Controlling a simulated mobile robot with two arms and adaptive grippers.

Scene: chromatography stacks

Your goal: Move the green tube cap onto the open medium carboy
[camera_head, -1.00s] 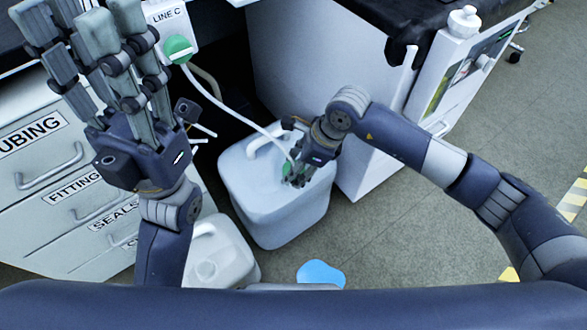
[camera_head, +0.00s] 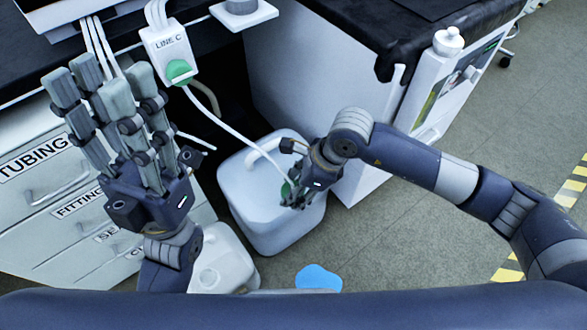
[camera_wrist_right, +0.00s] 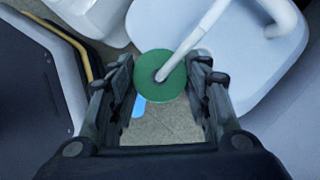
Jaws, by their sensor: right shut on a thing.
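The green tube cap (camera_head: 286,190), on a white tube, is in my right gripper (camera_head: 294,200). In the right wrist view the round green cap (camera_wrist_right: 160,77) sits between the fingertips of my right gripper (camera_wrist_right: 160,88), with the tube rising from its middle. The cap is over the front part of the big bluish-white carboy (camera_head: 270,225) in the head view. A smaller white carboy (camera_head: 222,262) stands to its front left, partly behind my left arm. Its opening is hidden, and I cannot tell which carboy is the medium one. My left gripper (camera_head: 110,90) is open and empty, fingers up.
A white LINE C box (camera_head: 168,45) with a green part hangs at the bench edge. Labelled drawers (camera_head: 50,190) are left and a white cabinet (camera_head: 300,85) is behind. A blue puddle (camera_head: 319,278) lies on the floor. Floor to the right is clear.

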